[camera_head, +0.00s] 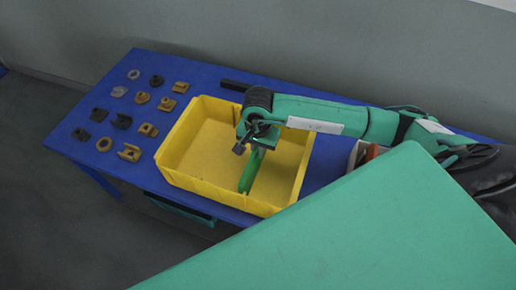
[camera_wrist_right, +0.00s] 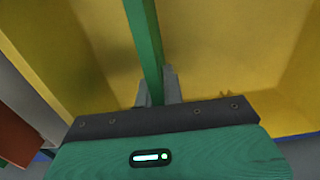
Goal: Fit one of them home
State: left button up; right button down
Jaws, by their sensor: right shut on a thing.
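A yellow tank (camera_head: 196,140), open at the top, stands on the blue table. My right gripper (camera_head: 256,147) is over the inside of the tank and is shut on a long green bar (camera_head: 249,173). In the right wrist view the bar (camera_wrist_right: 147,45) runs up from between the two grey fingers (camera_wrist_right: 158,88). Whether the bar's far end touches the tank floor or wall cannot be told. My left gripper is not in view.
The blue table (camera_head: 83,153) has bare strips between the small parts. A black bar (camera_head: 235,86) lies behind the tank. A white box (camera_head: 354,155) with something orange in it stands right of the tank, under my right arm. A grey wall is close behind.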

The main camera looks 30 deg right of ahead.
jog(key=shift+f, duration=0.4)
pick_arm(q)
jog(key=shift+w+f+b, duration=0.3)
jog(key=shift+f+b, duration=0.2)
pick_arm(e)
jog(key=shift+f, duration=0.25)
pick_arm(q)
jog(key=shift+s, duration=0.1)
pick_arm(e)
jog(key=c, duration=1.5)
grip_release()
jog(key=shift+o, duration=0.2)
